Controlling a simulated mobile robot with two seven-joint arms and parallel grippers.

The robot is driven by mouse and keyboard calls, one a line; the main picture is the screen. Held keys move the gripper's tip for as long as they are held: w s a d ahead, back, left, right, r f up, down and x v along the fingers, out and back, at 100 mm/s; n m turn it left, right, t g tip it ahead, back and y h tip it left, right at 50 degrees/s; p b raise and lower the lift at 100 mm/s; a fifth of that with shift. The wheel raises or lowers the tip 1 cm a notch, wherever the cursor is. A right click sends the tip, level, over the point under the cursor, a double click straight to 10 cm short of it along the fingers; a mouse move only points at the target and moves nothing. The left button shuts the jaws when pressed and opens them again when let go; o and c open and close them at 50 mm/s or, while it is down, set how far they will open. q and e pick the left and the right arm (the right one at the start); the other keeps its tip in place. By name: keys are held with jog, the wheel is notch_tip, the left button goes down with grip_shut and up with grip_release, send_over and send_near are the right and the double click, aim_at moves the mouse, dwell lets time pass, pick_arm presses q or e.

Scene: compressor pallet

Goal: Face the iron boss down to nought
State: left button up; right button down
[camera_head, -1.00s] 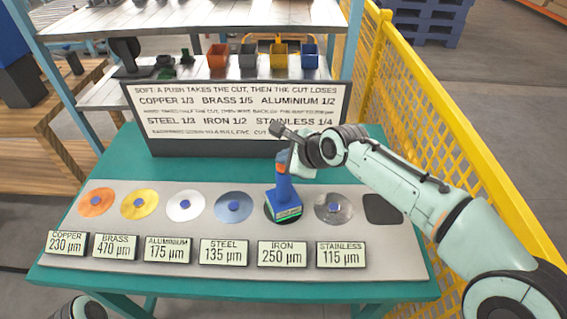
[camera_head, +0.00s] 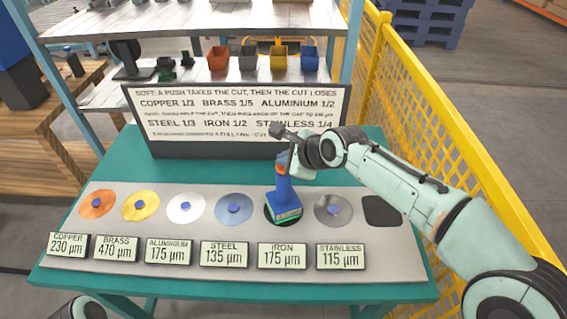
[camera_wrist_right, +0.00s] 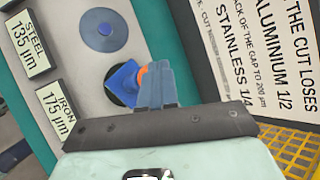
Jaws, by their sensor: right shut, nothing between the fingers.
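The iron boss is hidden under a blue facing tool (camera_head: 284,195), which has an orange part near its top and a green-lit strip at its foot. A dark disc edge (camera_head: 267,214) shows around the foot. The iron plate (camera_head: 282,256) reads 175 µm. My right gripper (camera_head: 286,166) is at the top of the tool, fingers pointing down at it, shut with nothing between them. In the right wrist view its fingers (camera_wrist_right: 156,82) show close together against the tool (camera_wrist_right: 125,78); I cannot tell whether they touch. My left gripper is out of view.
Copper (camera_head: 98,204), brass (camera_head: 140,205), aluminium (camera_head: 186,208), steel (camera_head: 234,209) and stainless (camera_head: 333,210) discs share the grey strip. A rule board (camera_head: 235,120) stands behind. A yellow mesh fence (camera_head: 455,150) runs along the right. A dark pad (camera_head: 382,211) is empty.

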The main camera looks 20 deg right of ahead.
jog(key=shift+r+p, duration=0.4)
jog(key=shift+r, duration=0.2)
notch_tip(320, 180, up, 5)
jog(key=p, duration=0.4)
jog(key=shift+r+p, duration=0.1)
jog(key=shift+p, duration=0.2)
dwell(0.8)
